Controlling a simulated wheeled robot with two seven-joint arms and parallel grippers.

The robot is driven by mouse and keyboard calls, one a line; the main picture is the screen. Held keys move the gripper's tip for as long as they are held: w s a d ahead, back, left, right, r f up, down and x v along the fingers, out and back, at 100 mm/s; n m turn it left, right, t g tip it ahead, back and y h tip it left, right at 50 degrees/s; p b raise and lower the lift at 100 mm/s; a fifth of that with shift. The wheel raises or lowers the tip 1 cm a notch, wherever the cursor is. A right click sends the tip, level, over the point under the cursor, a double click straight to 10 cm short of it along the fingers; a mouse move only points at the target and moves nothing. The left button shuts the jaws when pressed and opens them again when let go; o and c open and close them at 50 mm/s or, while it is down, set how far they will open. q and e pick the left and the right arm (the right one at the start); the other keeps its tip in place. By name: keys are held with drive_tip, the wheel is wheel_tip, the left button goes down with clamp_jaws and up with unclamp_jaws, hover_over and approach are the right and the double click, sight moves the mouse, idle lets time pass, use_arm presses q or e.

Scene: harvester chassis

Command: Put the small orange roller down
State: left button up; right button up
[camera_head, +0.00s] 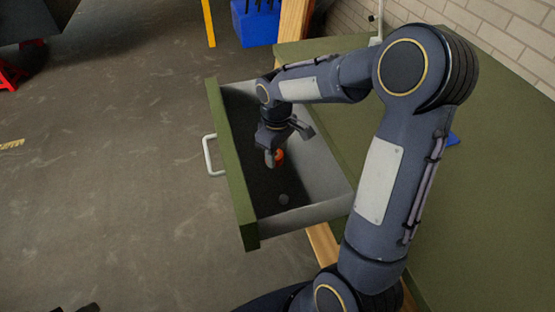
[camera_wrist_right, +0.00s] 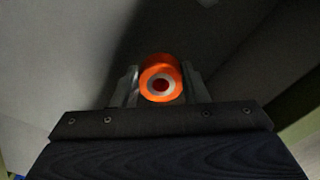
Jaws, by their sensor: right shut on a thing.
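The small orange roller (camera_head: 279,157) shows in the head view at the tip of my right gripper (camera_head: 273,158), inside the open drawer (camera_head: 233,165). In the right wrist view the roller (camera_wrist_right: 160,79) sits between the two fingers of my right gripper (camera_wrist_right: 161,88), its pale ring and dark centre facing the camera. The right gripper is shut on it. I cannot tell whether the roller touches the drawer floor. My left gripper is in neither view.
The drawer has a white handle (camera_head: 209,155) and a green front. The green bench top (camera_head: 480,200) is at the right. A blue bin (camera_head: 256,24) stands at the back.

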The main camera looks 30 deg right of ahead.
sight(277, 160)
drive_tip(key=shift+w+d+f, duration=0.25)
drive_tip(key=shift+w+f, duration=0.1)
drive_tip(key=shift+f, duration=0.1)
drive_tip(key=shift+w+d+f, duration=0.1)
drive_tip(key=shift+w+f, duration=0.05)
drive_tip(key=shift+f, duration=0.85)
drive_tip(key=shift+w+d+f, duration=0.1)
drive_tip(key=shift+f, duration=0.85)
drive_tip(key=shift+f+b, duration=0.15)
drive_tip(key=shift+b, duration=0.25)
drive_tip(key=o, duration=1)
